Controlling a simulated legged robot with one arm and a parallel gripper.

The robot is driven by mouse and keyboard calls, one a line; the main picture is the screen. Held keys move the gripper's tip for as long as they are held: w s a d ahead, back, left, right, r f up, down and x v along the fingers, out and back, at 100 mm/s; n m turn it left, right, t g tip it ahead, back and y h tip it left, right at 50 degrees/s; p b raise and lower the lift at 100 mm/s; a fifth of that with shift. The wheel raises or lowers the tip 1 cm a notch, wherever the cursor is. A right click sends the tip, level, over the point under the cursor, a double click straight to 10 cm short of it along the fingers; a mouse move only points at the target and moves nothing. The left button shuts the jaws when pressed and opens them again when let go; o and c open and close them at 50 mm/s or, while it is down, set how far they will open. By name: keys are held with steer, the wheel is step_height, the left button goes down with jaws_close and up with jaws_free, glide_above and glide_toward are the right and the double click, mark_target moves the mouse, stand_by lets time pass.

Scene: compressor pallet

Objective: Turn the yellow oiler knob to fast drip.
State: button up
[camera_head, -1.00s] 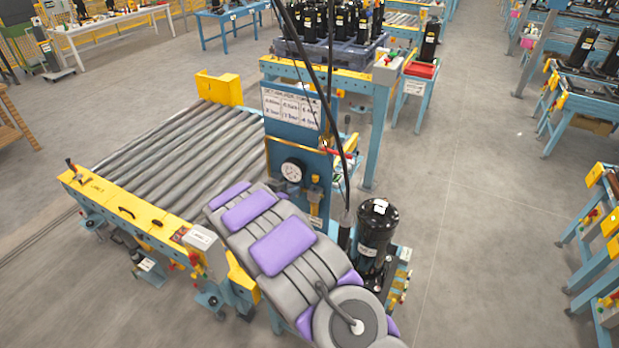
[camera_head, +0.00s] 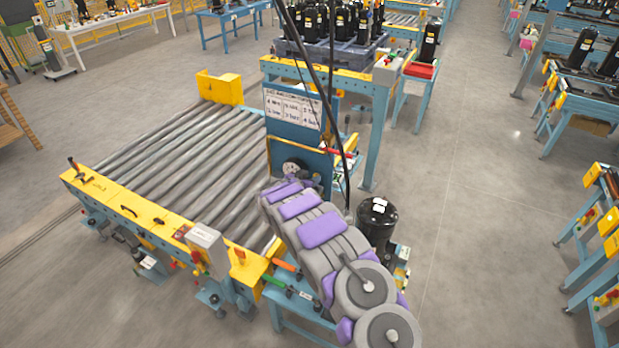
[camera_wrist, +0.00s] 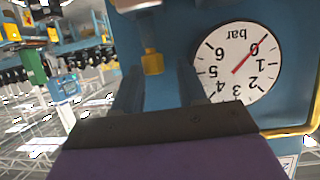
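The yellow oiler knob (camera_wrist: 152,62) shows in the wrist view, which is turned upside down. It stands out from the blue panel (camera_wrist: 175,30), beside the pressure gauge (camera_wrist: 238,62). My gripper (camera_wrist: 157,82) has two dark fingers spread apart, with the knob showing between and beyond them. I see no clear contact, and the exact depth gap cannot be told. In the head view my arm covers the knob and my gripper.
A black compressor (camera_head: 377,222) stands right of my arm. The roller conveyor (camera_head: 190,165) lies left of the panel. A sign board (camera_head: 293,107) sits above the gauge. Dark hanging cables (camera_head: 325,100) pass in front of the panel.

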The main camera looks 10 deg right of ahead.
steer(key=shift+w+d+r, duration=0.15)
steer(key=shift+d+r, duration=0.1)
steer(key=shift+d, duration=0.2)
steer(key=shift+w+d+f, duration=0.45)
steer(key=shift+w+d, duration=0.05)
steer(key=shift+d, duration=0.3)
steer(key=shift+s+d+r, duration=0.1)
steer(key=shift+s, duration=0.05)
steer(key=shift+a, duration=0.6)
jaws_close()
steer(key=shift+d+f+y+b, duration=0.2)
steer(key=shift+d+y+b, duration=0.1)
steer(key=shift+b, duration=0.05)
steer(key=shift+n+t+y+b, duration=0.65)
steer(key=shift+n+b, duration=0.25)
steer(key=shift+b, duration=0.25)
steer(key=shift+n+y+b, duration=0.3)
steer(key=shift+y+b, duration=0.15)
steer(key=shift+b, duration=0.1)
